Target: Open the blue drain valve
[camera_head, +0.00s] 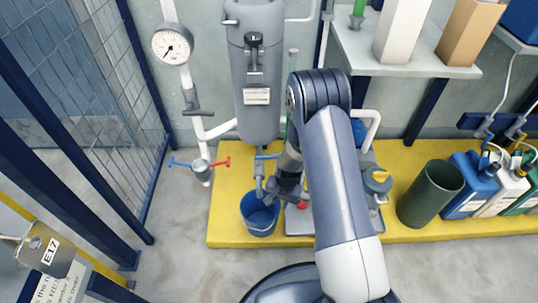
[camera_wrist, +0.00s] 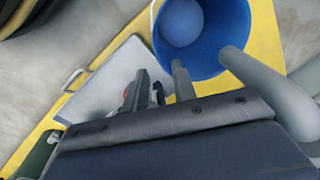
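A blue lever handle (camera_head: 267,156) sits on the outlet pipe under the grey tank, above the blue bucket (camera_head: 260,216); it looks like the drain valve and lies roughly level. Another blue handle (camera_head: 180,164) is on the pipe fitting at left, opposite a red handle (camera_head: 223,162). My gripper (camera_head: 281,190) is low beside the outlet pipe, just right of and below the drain lever. The lever is not clearly visible there. Contact and finger opening are unclear.
The grey tank (camera_head: 260,85) stands behind my arm. A pale tray (camera_wrist: 108,80) lies on the yellow platform (camera_head: 228,205). A dark green bin (camera_head: 430,194) and jugs (camera_head: 472,186) stand at right. Mesh fencing (camera_head: 85,70) is at left. A shelf (camera_head: 400,55) hangs above right.

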